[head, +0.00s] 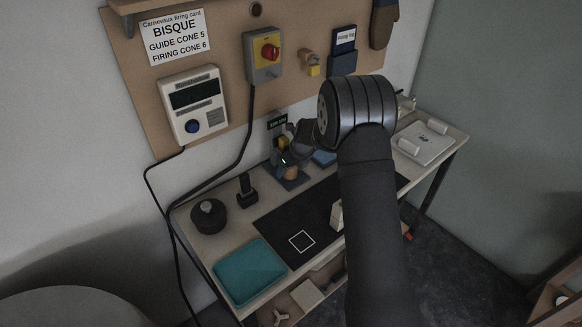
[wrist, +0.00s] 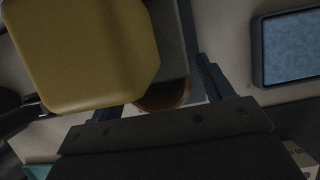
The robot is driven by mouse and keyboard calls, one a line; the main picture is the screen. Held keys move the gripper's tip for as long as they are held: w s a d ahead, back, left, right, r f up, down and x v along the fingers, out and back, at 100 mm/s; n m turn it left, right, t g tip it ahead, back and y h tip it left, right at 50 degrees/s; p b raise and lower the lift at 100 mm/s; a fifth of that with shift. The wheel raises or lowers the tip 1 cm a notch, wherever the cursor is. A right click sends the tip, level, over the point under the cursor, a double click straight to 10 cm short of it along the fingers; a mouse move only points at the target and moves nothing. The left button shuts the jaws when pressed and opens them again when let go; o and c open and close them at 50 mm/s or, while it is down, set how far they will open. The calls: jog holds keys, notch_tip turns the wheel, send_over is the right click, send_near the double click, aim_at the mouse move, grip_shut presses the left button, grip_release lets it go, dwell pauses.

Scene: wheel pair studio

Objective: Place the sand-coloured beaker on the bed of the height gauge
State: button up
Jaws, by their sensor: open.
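The height gauge stands at the back of the bench, with a yellow head (head: 283,143) and a dark blue-grey bed (head: 298,182). A tan-brown rounded vessel (head: 291,173), apparently the sand-coloured beaker, stands upright on the bed under the head. My gripper (head: 287,160) is open just at the vessel. In the wrist view, the gauge's yellow head (wrist: 85,50) is very close and hides much. A brown curved rim (wrist: 165,96) shows between my open fingers (wrist: 160,92). I cannot tell whether either finger touches it.
A blue-topped tray (wrist: 292,48) lies right of the gauge. A black mat (head: 275,222) with a white square outline and a cream object (head: 337,216), partly behind my arm, lie in front. A teal pad (head: 249,271), a round dark pot (head: 208,215) and a black stand (head: 246,190) are left.

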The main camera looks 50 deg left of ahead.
jog(key=v, duration=1.2)
jog(key=shift+r, duration=0.2)
jog(key=x, duration=1.2)
jog(key=shift+w+d+r, duration=0.15)
jog(key=shift+w+r, duration=0.2)
jog(key=shift+r, duration=0.35)
